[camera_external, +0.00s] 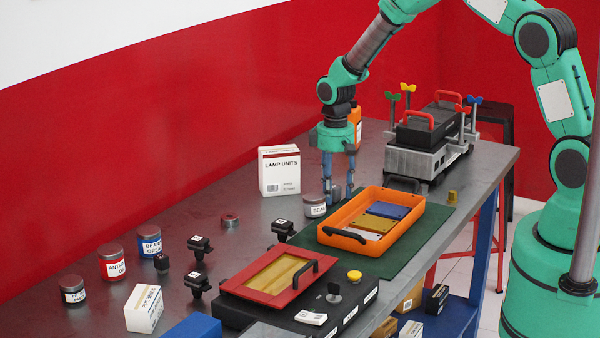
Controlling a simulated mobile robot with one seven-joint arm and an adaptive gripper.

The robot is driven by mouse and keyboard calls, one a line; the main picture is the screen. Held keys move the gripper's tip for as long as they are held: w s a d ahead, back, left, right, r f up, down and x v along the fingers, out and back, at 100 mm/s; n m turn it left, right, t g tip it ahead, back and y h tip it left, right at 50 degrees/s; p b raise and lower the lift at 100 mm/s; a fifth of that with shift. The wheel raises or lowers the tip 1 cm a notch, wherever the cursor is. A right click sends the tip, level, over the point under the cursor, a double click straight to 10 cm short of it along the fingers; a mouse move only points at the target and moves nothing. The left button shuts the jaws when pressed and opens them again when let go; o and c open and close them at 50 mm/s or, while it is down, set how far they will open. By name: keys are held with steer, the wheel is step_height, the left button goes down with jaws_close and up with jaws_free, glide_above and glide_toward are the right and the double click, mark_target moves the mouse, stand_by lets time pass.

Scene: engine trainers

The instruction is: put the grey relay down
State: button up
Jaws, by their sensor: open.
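My gripper (340,198) points down, with its blue fingers apart, between the lamp units box and the orange tray (346,240). Nothing shows between the fingers. I cannot clearly pick out a grey relay in this view. Small dark labelled blocks stand on the bench, one at the middle (283,230) and others further left (200,245). The orange tray has black handles and holds blue, yellow and pale flat pieces, whose exact kind is too small to tell.
The orange tray sits on a green mat (428,246). A lamp units box (279,172) stands behind it, left of my gripper. A grey engine block (415,158) stands at the back right. A red frame (268,279) lies in front; several jars stand left.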

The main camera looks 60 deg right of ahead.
step_height(320, 180, up, 12)
steer(key=p, duration=0.2)
steer(key=shift+r, duration=0.15)
stand_by(0.5)
stand_by(0.5)
step_height(320, 180, up, 13)
steer(key=t, duration=0.1)
glide_above(335, 186)
steer(key=s+a, duration=0.4)
steer(key=s+a+r+t, duration=0.1)
steer(key=s+a+r, duration=0.2)
steer(key=s+r, duration=0.35)
steer(key=s+a+r+t, duration=0.1)
steer(key=s+a+r, duration=0.35)
steer(key=r, duration=0.25)
steer(key=s+a+r+t, duration=0.1)
steer(key=s+a+r, duration=0.2)
steer(key=s, duration=1)
steer(key=s+a+r+m+t, duration=0.1)
steer(key=s+a+r, duration=0.2)
steer(key=s, duration=1)
steer(key=shift+a+t, duration=0.25)
steer(key=shift+t, duration=0.05)
